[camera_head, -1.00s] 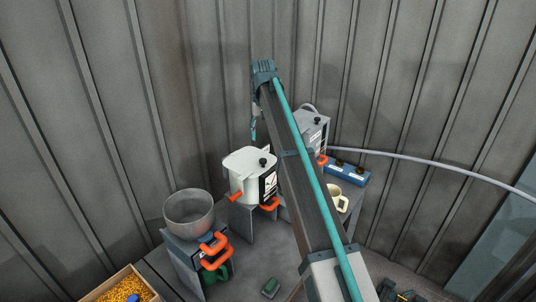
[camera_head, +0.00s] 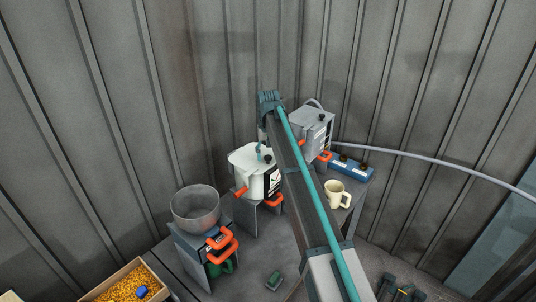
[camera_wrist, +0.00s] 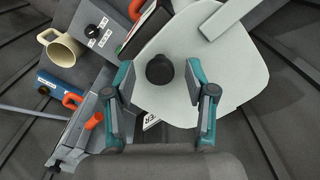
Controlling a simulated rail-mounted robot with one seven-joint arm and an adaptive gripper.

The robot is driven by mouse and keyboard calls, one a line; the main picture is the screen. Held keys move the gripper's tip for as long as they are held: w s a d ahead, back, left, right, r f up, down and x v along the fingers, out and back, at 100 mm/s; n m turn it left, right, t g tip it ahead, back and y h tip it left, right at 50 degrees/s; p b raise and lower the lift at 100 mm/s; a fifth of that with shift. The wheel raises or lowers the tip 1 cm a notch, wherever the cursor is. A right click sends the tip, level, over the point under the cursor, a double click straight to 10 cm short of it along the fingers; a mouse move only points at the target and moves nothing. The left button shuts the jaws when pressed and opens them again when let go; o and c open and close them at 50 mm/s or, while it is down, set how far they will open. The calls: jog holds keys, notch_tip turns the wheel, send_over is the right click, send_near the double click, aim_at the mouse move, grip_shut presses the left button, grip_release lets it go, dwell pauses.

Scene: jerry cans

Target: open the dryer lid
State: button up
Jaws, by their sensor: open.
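The white canister-like machine (camera_head: 245,160), which I take for the dryer, stands on a grey block with an orange handle low at its side. In the wrist view its pale flat lid (camera_wrist: 225,85) looks closed and carries a round black knob (camera_wrist: 160,70). My gripper (camera_wrist: 159,66) is open, with one fingertip on each side of the knob. The knob shows between the fingers; I cannot tell whether they touch it. In the head view my gripper (camera_head: 260,151) is small at the lid top, partly hidden by my arm.
A grey metal machine (camera_head: 312,130) and a blue box (camera_head: 348,169) stand behind right. A cream mug (camera_head: 338,194) is to the right. A grey bowl (camera_head: 195,207) on a machine and a bin of yellow pellets (camera_head: 125,284) are left. A hose (camera_head: 430,162) runs along the wall.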

jog(key=shift+c, duration=0.4)
grip_shut()
jog(key=shift+w+r, duration=0.1)
jog(key=shift+r, duration=0.1)
